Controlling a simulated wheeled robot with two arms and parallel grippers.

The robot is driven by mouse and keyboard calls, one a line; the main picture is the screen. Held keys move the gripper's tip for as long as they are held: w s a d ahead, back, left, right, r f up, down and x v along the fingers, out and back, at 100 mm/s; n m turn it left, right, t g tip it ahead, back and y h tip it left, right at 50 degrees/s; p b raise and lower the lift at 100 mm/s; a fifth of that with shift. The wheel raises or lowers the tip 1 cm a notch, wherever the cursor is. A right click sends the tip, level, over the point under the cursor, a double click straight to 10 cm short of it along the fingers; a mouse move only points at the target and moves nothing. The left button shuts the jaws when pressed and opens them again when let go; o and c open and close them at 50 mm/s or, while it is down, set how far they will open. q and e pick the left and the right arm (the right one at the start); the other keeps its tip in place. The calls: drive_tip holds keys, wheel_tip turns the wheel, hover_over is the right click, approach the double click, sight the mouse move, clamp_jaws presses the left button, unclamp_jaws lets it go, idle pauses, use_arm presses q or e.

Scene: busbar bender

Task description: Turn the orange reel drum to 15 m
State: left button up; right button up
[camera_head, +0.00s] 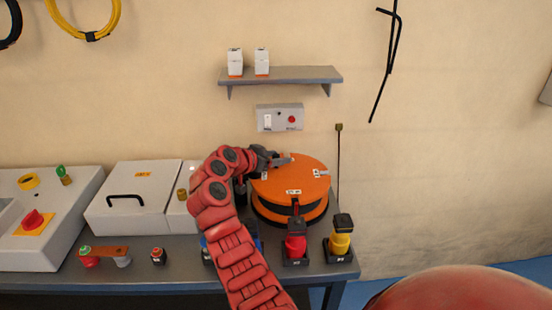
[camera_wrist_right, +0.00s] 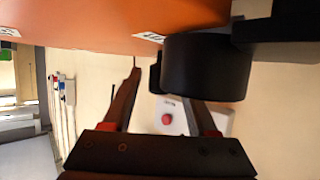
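The orange reel drum (camera_head: 290,178) sits on the bench in the head view, with a black band below its orange top. Small white labels lie on its top, too small to read. My right gripper (camera_head: 281,160) is at the drum's far left edge. In the right wrist view the drum's orange surface (camera_wrist_right: 100,20) fills the top. A black cylinder (camera_wrist_right: 205,68) sits against it, in front of one fingertip. My right fingers (camera_wrist_right: 163,85) stand apart with a gap between them. Contact with the cylinder cannot be told. My left gripper is not in view.
A white box with a black handle (camera_head: 133,200) stands to the left. A wall box with a red button (camera_head: 280,117) and a shelf (camera_head: 280,74) are behind.

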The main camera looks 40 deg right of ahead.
drive_tip(key=b+v, duration=0.2)
drive_tip(key=v, duration=1.5)
drive_tip(key=shift+a, duration=0.25)
